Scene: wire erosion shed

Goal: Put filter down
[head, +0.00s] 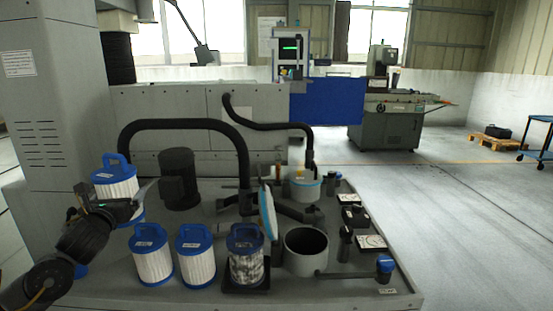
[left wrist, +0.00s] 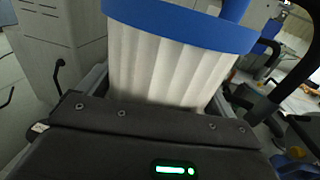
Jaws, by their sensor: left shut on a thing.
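My left gripper (head: 130,205) is shut on a white pleated filter (head: 117,188) with a blue top and handle, at the left end of the bench. In the left wrist view the same filter (left wrist: 165,65) fills the space ahead of the gripper, its white side between the jaws. Two similar filters stand upright at the front, a left one (head: 153,262) and a right one (head: 196,262). A grey-stained filter (head: 246,270) stands beside them on a dark base. My right gripper is not in view.
An open grey canister (head: 306,258) stands right of the stained filter, with a pale blue disc (head: 267,212) tilted up beside it. Black hoses (head: 185,126) arch behind. A dark motor-like cylinder (head: 178,180) stands near the held filter. Bare bench (head: 110,285) shows at front left.

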